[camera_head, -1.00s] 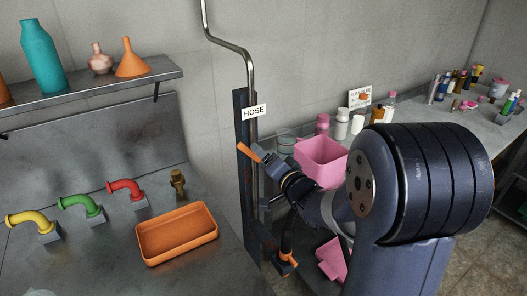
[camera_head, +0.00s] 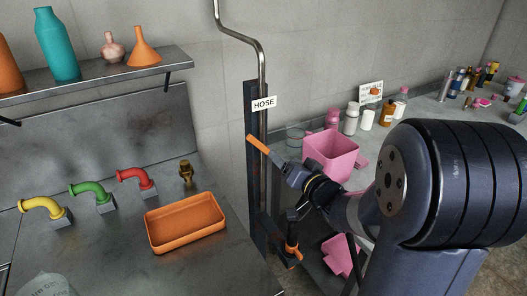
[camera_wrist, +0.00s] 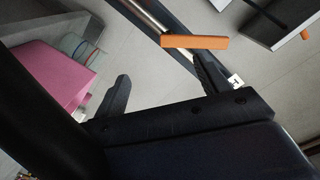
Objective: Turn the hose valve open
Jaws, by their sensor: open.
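The hose valve's orange handle (camera_head: 258,144) slants across the vertical metal pipe (camera_head: 263,62), just below the white HOSE label (camera_head: 264,103). It also shows in the wrist view (camera_wrist: 195,42). My gripper (camera_head: 281,166) is just right of and below the handle's lower end in the head view. In the wrist view my gripper (camera_wrist: 160,66) is open and empty, its fingers apart. The handle's left end lies across the gap between them, and its middle lies by the right fingertip. I cannot tell whether they touch. The valve body is mostly hidden.
A pink bin (camera_head: 331,152) stands close behind my gripper. A second orange-handled fitting (camera_head: 292,249) hangs low on the dark post. An orange tray (camera_head: 186,222) and yellow, green and red taps are on the left counter. Bottles line the right counter.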

